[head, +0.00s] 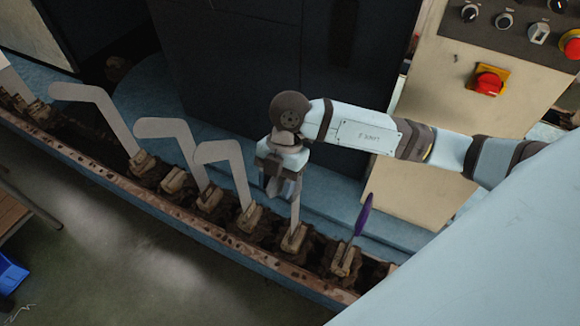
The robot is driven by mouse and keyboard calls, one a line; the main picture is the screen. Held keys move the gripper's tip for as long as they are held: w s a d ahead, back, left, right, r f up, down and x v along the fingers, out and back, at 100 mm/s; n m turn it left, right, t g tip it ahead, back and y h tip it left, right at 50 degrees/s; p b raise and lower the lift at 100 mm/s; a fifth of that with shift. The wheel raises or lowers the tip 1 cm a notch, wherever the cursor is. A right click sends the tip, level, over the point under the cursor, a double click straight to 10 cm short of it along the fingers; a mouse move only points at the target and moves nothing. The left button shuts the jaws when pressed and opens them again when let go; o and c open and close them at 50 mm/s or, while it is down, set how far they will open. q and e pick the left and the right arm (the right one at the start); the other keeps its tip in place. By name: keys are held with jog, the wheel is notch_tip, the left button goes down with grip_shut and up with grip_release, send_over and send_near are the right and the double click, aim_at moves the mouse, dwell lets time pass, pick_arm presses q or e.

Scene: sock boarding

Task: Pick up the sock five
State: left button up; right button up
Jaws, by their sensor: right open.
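A dark purple sock-like piece (363,214) stands upright on a holder at the right end of the visible row, seen almost edge-on. Which sock is number five I cannot tell. My right gripper (281,188) comes in from the right and points down, open, to the left of the purple piece and apart from it. It is at the upper part of a grey form (295,212), whose top it hides. Whether the form is between the fingers I cannot tell. My left gripper is not in view.
Several bare grey foot-shaped forms (228,153) stand on holders along a brown-edged rail (232,243). A beige control panel (440,105) with red buttons (489,84) is behind my right arm. Dark cabinets (235,75) stand behind; a blue bin (10,272) is at lower left.

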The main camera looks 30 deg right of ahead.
jog(key=shift+r, duration=0.1)
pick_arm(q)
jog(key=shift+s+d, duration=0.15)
pick_arm(e)
jog(key=c, duration=0.8)
